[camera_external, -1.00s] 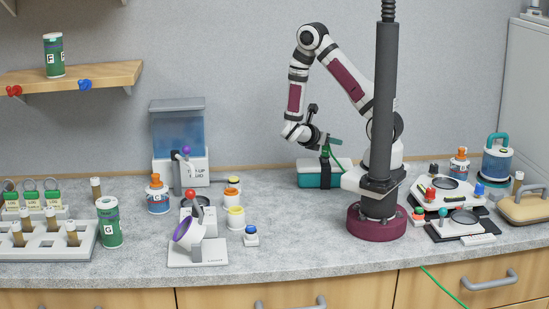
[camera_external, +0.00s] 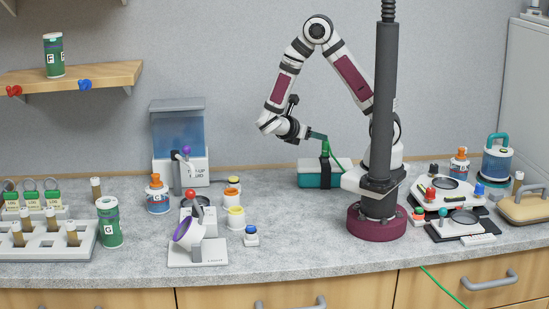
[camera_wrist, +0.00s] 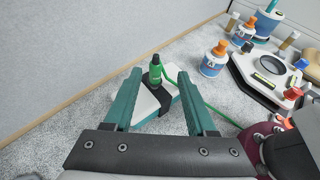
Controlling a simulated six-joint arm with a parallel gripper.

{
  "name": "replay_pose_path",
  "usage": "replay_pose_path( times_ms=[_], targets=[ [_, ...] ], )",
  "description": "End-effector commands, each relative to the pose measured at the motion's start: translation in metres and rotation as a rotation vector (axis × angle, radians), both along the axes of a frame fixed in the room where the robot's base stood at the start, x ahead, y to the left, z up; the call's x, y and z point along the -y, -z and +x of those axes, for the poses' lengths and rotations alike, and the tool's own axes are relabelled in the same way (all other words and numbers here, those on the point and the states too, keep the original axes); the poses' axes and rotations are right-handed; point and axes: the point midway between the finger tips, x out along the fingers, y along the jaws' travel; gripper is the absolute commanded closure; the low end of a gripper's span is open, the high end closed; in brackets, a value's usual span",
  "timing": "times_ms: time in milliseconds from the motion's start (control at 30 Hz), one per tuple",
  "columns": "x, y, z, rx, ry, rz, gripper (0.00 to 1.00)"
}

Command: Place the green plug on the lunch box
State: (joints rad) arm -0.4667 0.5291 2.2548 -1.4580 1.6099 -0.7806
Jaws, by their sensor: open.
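The lunch box (camera_external: 312,180) is teal with a pale lid and a dark strap, and stands on the counter against the back wall, left of my base. The green plug (camera_wrist: 155,69) with a black tip stands upright on the lunch box's strap, with a green cable running off to the right; it also shows in the external view (camera_external: 325,148). My gripper (camera_wrist: 152,72) has two teal fingers, spread open. In the wrist view the plug appears between the fingers, near their tips, with a gap on both sides. The lunch box's pale top (camera_wrist: 146,103) shows between the fingers.
The wall (camera_external: 245,100) is close behind the lunch box. A dark vertical post (camera_external: 383,100) stands by my base. A white device (camera_external: 448,193) and orange-capped bottles sit to the right.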

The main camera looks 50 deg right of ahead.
Motion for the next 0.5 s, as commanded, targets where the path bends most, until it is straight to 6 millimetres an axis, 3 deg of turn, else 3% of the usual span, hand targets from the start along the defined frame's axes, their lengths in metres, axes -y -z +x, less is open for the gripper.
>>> replay_pose_path(
  times_ms=[67, 167, 200, 300, 400, 500],
  targets=[
    [0.004, -0.011, -0.022, 0.109, 0.156, 0.078, 0.43],
    [0.001, -0.026, -0.075, 0.376, 0.565, 0.261, 0.43],
    [-0.008, -0.029, -0.096, 0.494, 0.755, 0.340, 0.43],
    [-0.043, -0.036, -0.129, 0.757, 1.220, 0.525, 0.43],
    [-0.078, -0.045, -0.139, 0.928, 1.589, 0.669, 0.43],
    [-0.098, -0.053, -0.138, 1.005, 1.797, 0.752, 0.43]
  ],
)
